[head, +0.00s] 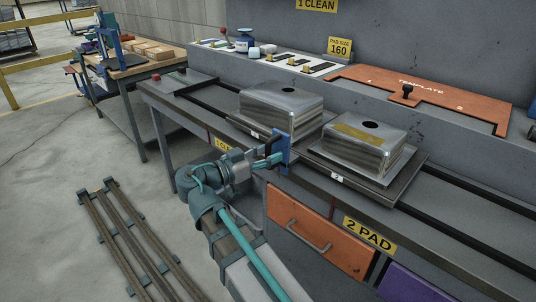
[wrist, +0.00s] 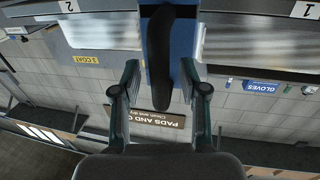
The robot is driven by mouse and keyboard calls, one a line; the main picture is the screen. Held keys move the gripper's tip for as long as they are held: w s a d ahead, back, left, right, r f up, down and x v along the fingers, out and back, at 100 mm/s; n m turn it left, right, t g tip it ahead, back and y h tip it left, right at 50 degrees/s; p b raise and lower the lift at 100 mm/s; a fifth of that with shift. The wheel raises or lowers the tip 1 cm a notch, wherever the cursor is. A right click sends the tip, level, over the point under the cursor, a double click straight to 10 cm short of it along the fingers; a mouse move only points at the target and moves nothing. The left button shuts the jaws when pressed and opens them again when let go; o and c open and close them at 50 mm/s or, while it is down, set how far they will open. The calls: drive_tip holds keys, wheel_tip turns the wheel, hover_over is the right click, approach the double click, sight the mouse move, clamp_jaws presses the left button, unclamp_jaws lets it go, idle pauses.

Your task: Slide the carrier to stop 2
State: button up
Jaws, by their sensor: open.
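The carrier (head: 408,187) sits on dark rails along the bench, bearing two upturned metal sinks, one (head: 283,103) at plate 1 and one (head: 362,142) at plate 2. Its blue handle bracket (head: 282,150) stands at the front between the plates. In the wrist view, the bracket (wrist: 158,50) carries a black grip (wrist: 165,75). My gripper (head: 270,160) is open at the bracket, its fingers on either side of the grip in the wrist view, with gaps visible. The bracket stands between the yellow "1 CLEAN" label (head: 224,145) and "2 PAD" label (head: 370,236) on the bench front.
The rails (head: 470,211) run bare to the right of the carrier and also at the left. An orange drawer (head: 320,238) and a purple one (head: 408,286) sit below. An orange template board (head: 420,91) with a black knob lies on the ledge behind.

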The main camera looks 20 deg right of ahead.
drive_tip(key=v, duration=1.2)
